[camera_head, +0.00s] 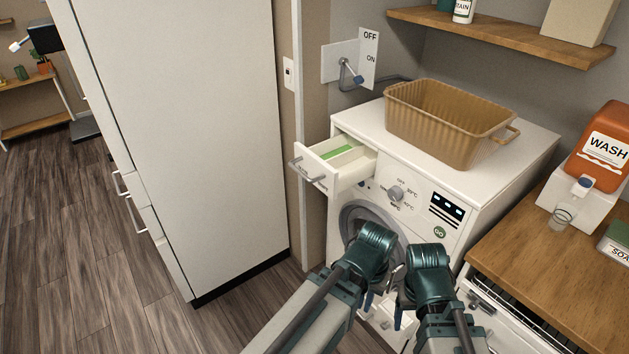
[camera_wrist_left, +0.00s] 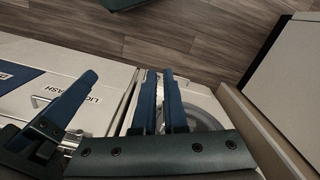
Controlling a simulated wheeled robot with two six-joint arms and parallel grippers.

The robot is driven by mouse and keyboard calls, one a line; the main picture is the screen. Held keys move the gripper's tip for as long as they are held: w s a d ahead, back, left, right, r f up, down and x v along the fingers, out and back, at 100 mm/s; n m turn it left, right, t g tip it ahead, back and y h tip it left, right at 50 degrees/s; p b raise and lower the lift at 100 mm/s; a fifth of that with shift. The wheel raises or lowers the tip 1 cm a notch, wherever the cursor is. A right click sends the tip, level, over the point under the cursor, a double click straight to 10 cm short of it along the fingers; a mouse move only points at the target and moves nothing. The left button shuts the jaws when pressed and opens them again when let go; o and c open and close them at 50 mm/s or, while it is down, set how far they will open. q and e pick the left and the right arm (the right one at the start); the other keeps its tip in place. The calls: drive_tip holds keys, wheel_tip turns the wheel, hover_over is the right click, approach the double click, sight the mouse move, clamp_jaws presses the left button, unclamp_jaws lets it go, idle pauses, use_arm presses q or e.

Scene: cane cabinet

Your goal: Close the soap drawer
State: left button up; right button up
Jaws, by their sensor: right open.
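The soap drawer (camera_head: 318,172) of the white washing machine (camera_head: 395,160) is pulled out at the machine's upper left, with its bar handle facing front-left. A green strip shows inside the drawer. My left gripper (camera_head: 383,284) is in front of the round door, below and right of the drawer and apart from it.
A brown basket (camera_head: 450,125) sits on the machine. A tall white cabinet (camera_head: 185,130) stands at left. A wooden counter (camera_head: 540,260) at right holds an orange wash dispenser (camera_head: 600,145) and a small glass (camera_head: 562,218). The space before the drawer looks clear.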

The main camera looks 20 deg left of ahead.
use_arm(q)
drive_tip(key=w+a+f+n+h+b, duration=0.1)
drive_tip(key=w+n, duration=0.1)
drive_tip(key=n, duration=0.1)
drive_tip(key=w+a+f+n+t+h+b, duration=0.1)
drive_tip(key=w+n+h+b, duration=0.1)
drive_tip(key=w+n, duration=0.1)
drive_tip(key=w+a+f+n+h+b, duration=0.1)
drive_tip(key=w+n+h, duration=0.1)
drive_tip(key=n, duration=0.1)
drive_tip(key=shift+w+f+b, duration=0.15)
drive_tip(key=shift+b, duration=0.25)
clamp_jaws()
drive_tip(key=n+t+h+b, duration=0.4)
drive_tip(key=n+t+b, duration=0.5)
drive_tip(key=n+t, duration=1)
approach(323, 180)
drive_tip(key=w+r+n+g, duration=0.1)
drive_tip(key=w, duration=0.1)
drive_tip(key=w+d+r+n+g, duration=0.1)
drive_tip(key=w+g, duration=0.1)
drive_tip(key=w+d+r+n+g, duration=0.1)
drive_tip(key=w, duration=0.1)
drive_tip(key=shift+w+d+n+h, duration=0.1)
drive_tip(key=shift+n+h, duration=0.2)
drive_tip(key=x, duration=1.6)
drive_tip(key=shift+w+f, duration=0.1)
drive_tip(key=shift+f, duration=0.2)
drive_tip(key=shift+w+d+r, duration=0.1)
drive_tip(key=shift+w, duration=0.2)
